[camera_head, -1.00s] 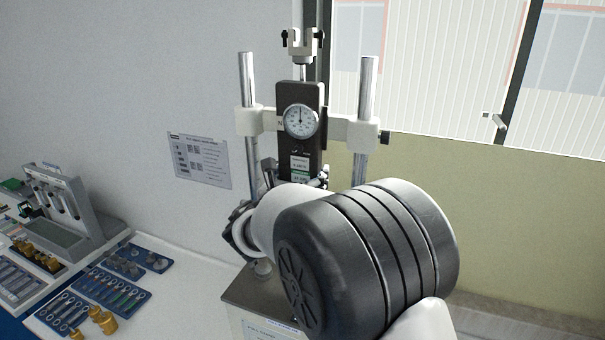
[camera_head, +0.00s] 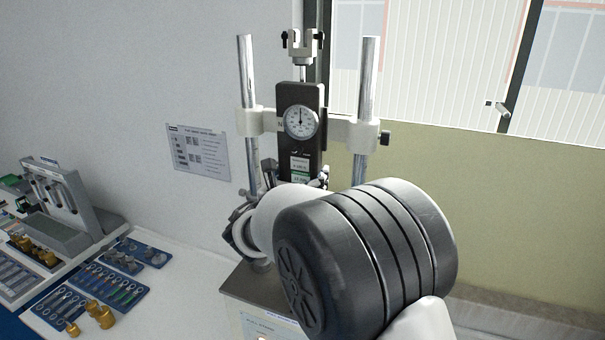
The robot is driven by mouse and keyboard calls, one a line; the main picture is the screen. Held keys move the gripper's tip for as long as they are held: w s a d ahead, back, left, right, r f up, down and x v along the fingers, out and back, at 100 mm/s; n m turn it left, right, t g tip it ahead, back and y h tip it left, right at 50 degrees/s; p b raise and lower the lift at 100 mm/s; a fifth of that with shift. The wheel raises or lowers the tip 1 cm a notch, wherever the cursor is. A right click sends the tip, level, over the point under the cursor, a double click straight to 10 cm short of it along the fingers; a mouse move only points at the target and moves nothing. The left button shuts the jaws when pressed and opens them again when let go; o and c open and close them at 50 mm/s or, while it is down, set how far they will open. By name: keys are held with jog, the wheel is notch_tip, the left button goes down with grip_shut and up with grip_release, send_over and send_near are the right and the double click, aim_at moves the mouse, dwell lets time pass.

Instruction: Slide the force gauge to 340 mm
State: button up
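The force gauge (camera_head: 301,152) is a dark upright body with a round white dial (camera_head: 301,121). It is mounted on a white crossbar (camera_head: 347,131) between two metal columns (camera_head: 367,72). A black knob (camera_head: 385,138) sits at the crossbar's right end. A white forked clamp (camera_head: 302,43) stands above the gauge. My arm covers the gauge's lower end and much of the stand below it. Part of my gripper (camera_head: 247,226) shows at the lower left of the stand, mostly behind my arm. Its fingertips are not clear, so I cannot tell whether it is open or holds anything.
The stand's grey base (camera_head: 254,284) rests on the white bench (camera_head: 186,268). Blue trays (camera_head: 112,290) of small metal parts, brass weights (camera_head: 101,314) and a grey instrument (camera_head: 62,215) are at left. A printed sheet (camera_head: 198,150) hangs on the wall. A window is at right.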

jog(key=o, duration=0.4)
jog(key=shift+r, duration=0.1)
jog(key=shift+s, duration=0.1)
jog(key=v, duration=1.2)
